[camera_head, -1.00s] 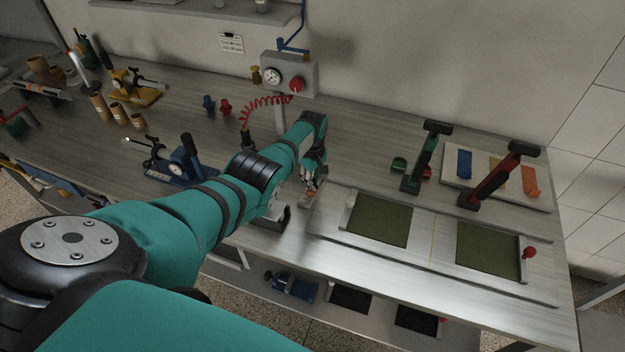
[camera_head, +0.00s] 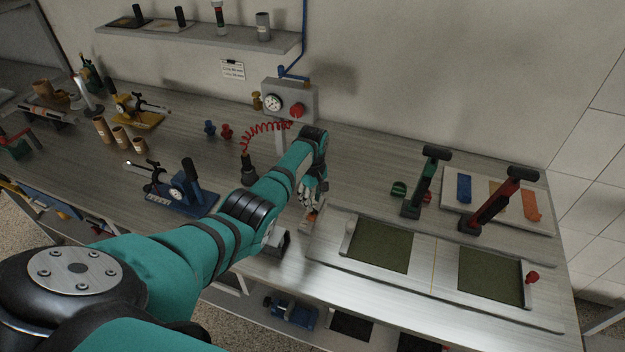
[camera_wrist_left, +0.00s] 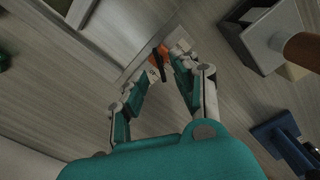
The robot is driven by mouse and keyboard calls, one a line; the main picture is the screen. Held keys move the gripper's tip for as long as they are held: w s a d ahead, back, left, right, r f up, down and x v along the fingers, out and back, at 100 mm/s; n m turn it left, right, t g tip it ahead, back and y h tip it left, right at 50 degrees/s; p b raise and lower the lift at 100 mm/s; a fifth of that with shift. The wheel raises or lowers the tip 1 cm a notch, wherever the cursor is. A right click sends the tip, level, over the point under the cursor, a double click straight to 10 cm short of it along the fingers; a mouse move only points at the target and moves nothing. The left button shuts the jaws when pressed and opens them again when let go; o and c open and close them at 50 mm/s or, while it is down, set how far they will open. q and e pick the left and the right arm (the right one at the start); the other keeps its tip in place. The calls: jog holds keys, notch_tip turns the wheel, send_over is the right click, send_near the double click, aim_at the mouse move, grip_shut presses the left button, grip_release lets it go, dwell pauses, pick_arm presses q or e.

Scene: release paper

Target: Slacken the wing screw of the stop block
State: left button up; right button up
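My left gripper (camera_head: 313,200) points down at the left edge of the metal plate with dark green panels (camera_head: 380,245). In the left wrist view its two fingertips (camera_wrist_left: 167,63) stand apart, on either side of a small dark bar (camera_wrist_left: 159,66) with an orange part (camera_wrist_left: 163,50) behind it. This looks like the wing screw on its stop block, but the fingers hide much of it. I cannot tell whether the fingertips touch it. In the head view only a small orange patch (camera_head: 312,216) shows below the fingers. My right gripper is not in view.
A grey block-like fixture (camera_head: 275,241) stands left of the gripper. Green (camera_head: 424,180) and red (camera_head: 497,197) upright hand tools stand behind the plate. A blue clamp fixture (camera_head: 180,190) and a coiled red hose (camera_head: 262,130) are to the left.

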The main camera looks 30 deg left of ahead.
pick_arm(q)
notch_tip(320, 180, up, 9)
jog(key=shift+f, duration=0.15)
jog(key=shift+w, duration=0.1)
